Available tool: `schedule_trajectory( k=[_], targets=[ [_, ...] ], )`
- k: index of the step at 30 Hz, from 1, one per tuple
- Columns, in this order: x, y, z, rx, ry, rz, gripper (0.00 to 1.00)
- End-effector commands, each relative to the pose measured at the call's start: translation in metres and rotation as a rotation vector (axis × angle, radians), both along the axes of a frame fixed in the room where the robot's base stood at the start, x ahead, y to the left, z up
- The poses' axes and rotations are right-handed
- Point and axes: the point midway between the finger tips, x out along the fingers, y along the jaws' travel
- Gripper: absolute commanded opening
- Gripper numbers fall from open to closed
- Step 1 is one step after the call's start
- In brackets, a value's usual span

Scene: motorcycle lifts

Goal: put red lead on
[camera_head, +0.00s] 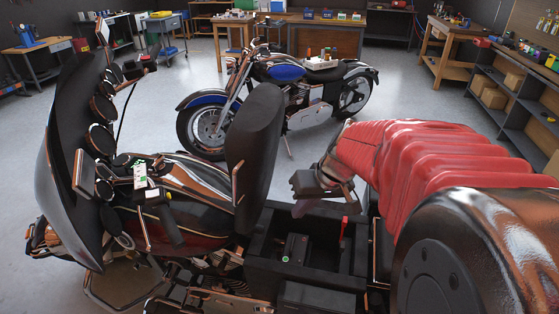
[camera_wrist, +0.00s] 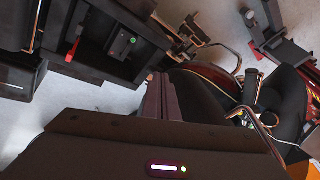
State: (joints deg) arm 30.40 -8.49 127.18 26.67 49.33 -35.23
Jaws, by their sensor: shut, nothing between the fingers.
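A small red piece, seemingly the red lead (camera_head: 344,229), stands upright at the right side of an open black compartment (camera_head: 262,270) at the rear of the near motorcycle. It also shows in the wrist view (camera_wrist: 72,49). A black block, perhaps a battery, with a green light (camera_head: 293,249) sits in the same compartment, left of the red piece, and shows in the wrist view (camera_wrist: 121,44). My gripper (camera_head: 302,207) is above the compartment's back edge, apart from the red piece. In the wrist view its fingers (camera_wrist: 158,98) are together with nothing between them.
The near motorcycle's tall black seat back (camera_head: 254,150) rises just left of my gripper. A blue and chrome motorcycle (camera_head: 285,80) stands behind, with clear floor around it. Workbenches and shelves (camera_head: 515,95) line the walls.

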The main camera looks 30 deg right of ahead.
Motion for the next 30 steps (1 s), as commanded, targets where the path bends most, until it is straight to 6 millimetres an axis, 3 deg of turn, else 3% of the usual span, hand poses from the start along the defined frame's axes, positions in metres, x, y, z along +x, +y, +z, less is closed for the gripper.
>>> schedule_trajectory(
  k=[8, 15, 23, 30],
  targets=[
    [0.019, -0.075, -0.034, 0.072, -0.026, -0.078, 0.0],
    [0.023, -0.146, -0.068, 0.119, -0.07, -0.153, 0.0],
    [0.009, -0.225, -0.113, 0.154, -0.128, -0.246, 0.0],
    [-0.016, -0.291, -0.155, 0.165, -0.183, -0.332, 0.0]
  ],
)
